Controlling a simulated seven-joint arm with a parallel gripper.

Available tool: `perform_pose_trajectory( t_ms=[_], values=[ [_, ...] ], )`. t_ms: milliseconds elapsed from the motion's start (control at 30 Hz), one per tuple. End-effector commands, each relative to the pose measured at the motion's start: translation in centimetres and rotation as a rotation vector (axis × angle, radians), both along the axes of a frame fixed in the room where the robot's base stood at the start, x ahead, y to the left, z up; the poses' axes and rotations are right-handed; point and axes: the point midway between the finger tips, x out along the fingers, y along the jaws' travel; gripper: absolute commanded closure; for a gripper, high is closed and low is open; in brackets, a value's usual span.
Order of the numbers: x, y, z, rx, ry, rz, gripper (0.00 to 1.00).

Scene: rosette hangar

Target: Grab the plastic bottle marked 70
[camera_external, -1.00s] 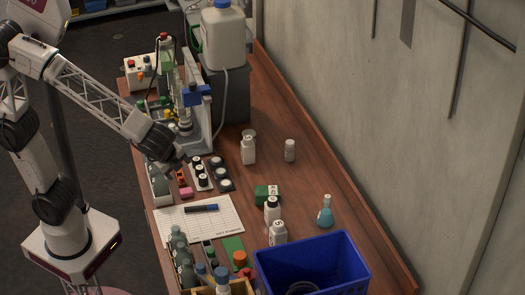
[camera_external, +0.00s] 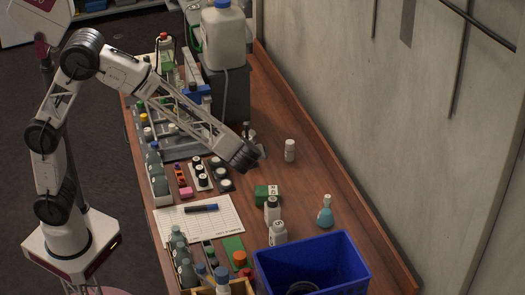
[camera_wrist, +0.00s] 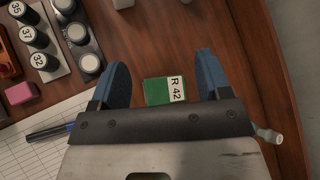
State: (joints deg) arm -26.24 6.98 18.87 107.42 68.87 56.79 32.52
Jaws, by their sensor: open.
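No number 70 is legible on any bottle. One white bottle (camera_external: 290,150) stands upright near the wall. Two more, a dark-capped one (camera_external: 272,209) and a white-capped one (camera_external: 278,233), stand near the blue bin, with marks too small to read. Another white bottle shows only as a sliver at the top of the wrist view (camera_wrist: 122,3); my arm mostly hides it in the external view. My gripper (camera_wrist: 163,80) is open and empty, above the table. The green box marked R 42 (camera_wrist: 160,91) shows between its fingers, below them.
A blue bin (camera_external: 312,266) stands at the front right, with a blue flask (camera_external: 325,217) behind it. Vials marked 35, 37 and 32 (camera_wrist: 35,38) stand at left, near a pink block (camera_wrist: 21,93). A large jug (camera_external: 222,38) stands at the back. Bare wood lies along the wall.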

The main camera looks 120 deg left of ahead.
Motion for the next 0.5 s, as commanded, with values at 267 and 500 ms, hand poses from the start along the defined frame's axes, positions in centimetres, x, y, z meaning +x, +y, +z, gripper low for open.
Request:
perform_pose_trajectory(
  t_ms=[267,500],
  values=[
    [2.1,8.3,-5.1,0.072,0.178,-0.094,0.29],
    [3.1,14.8,-9.5,0.123,0.323,-0.172,0.29]
  ],
)
